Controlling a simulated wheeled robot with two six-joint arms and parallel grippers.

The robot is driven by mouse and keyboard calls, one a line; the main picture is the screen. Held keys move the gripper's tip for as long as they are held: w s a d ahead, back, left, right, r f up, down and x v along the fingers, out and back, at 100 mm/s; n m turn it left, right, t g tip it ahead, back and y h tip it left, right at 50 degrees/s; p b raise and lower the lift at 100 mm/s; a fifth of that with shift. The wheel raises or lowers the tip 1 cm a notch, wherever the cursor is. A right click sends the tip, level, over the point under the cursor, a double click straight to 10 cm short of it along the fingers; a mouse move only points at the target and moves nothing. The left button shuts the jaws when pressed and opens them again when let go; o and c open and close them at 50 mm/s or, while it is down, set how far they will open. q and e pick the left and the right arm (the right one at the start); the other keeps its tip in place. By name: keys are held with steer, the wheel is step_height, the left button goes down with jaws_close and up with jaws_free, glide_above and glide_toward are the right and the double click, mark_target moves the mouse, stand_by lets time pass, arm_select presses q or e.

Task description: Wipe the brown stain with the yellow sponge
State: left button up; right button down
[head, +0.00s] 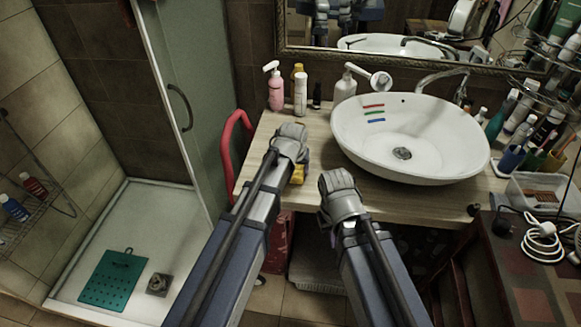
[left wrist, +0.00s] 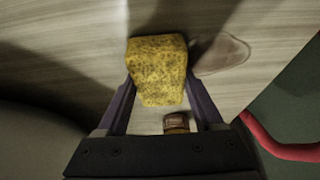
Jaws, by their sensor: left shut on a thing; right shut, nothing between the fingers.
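The yellow sponge (left wrist: 157,70) is held between the fingers of my left gripper (head: 290,145), which is shut on it. A bit of the sponge (head: 299,174) also shows beside that gripper in the head view. The brown stain (left wrist: 222,55) is a faint patch on the wooden counter (head: 263,135), just right of the sponge in the left wrist view. In the head view I cannot make out the stain. Whether the sponge touches the counter I cannot tell. My right gripper (head: 340,190) is shut and empty at the counter's front edge.
The white basin (head: 465,160) stands right of my grippers, with red, green and blue marks inside. Pink (head: 276,90) and white bottles (head: 300,94) stand at the back left of the counter. A red chair frame (head: 228,140) is at the counter's left edge.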

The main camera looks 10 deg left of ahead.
arm_select(q)
steer(key=shift+f, duration=0.2)
steer(key=shift+r, duration=0.1)
steer(key=shift+a, duration=0.2)
steer(key=shift+a, duration=1.85)
steer(key=shift+a, duration=0.15)
steer(key=shift+a, duration=1.65)
